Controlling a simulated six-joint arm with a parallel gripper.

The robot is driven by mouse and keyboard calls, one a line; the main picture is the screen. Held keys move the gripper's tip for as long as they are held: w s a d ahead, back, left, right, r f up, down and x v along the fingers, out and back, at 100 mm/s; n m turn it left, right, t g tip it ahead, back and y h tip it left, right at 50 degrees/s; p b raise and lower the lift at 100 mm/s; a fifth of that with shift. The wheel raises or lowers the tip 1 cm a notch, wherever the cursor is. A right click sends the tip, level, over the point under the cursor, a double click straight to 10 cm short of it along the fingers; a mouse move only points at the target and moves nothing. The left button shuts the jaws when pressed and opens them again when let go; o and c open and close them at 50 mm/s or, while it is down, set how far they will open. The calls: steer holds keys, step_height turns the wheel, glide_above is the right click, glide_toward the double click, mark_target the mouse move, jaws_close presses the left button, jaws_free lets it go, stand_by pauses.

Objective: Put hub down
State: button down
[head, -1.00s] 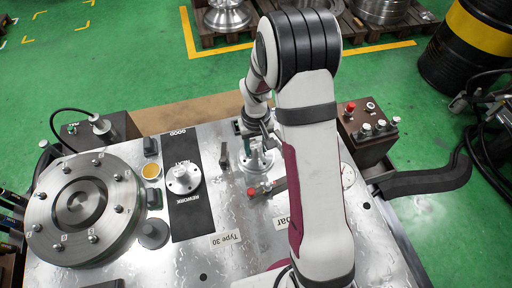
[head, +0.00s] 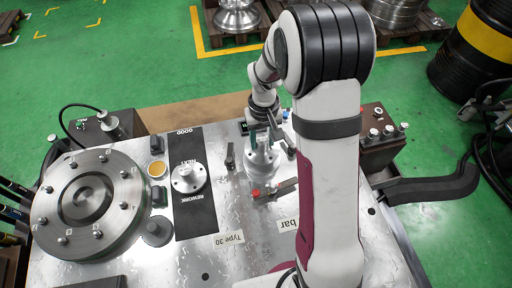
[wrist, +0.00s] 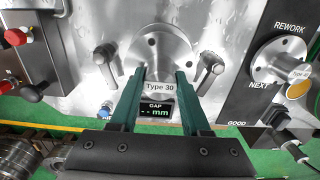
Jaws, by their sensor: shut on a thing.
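A silver flanged hub (wrist: 158,52) with a "Type 30" label is between the two dark green fingers of my gripper (wrist: 160,76) in the wrist view. The fingers are shut on its narrow neck. In the head view this hub (head: 261,162) is upright, flange down, at the clamp station, with my gripper (head: 264,140) above the flange. Whether the flange touches the seat cannot be told. A second Type 30 hub (head: 189,178) stands on the black strip at "NEXT"; it also shows in the wrist view (wrist: 282,60).
Two black clamp levers (wrist: 104,54) (wrist: 211,68) stand on either side of the held hub. A gap display (wrist: 157,110) reads "-- mm". A round bolted disc (head: 88,203) is at the left of the plate. The strip's GOOD and REWORK areas look bare.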

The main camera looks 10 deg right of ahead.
steer(key=w+a+r, duration=0.7)
steer(key=w+a, duration=0.1)
steer(key=a, duration=0.2)
glide_toward(186, 144)
steer(key=shift+s+d, duration=0.1)
steer(key=shift+d, duration=0.05)
steer(key=shift+a+f, duration=0.2)
steer(key=shift+f, duration=1.9)
steer(key=shift+f, duration=0.1)
steer(key=shift+c, duration=1.8)
jaws_free()
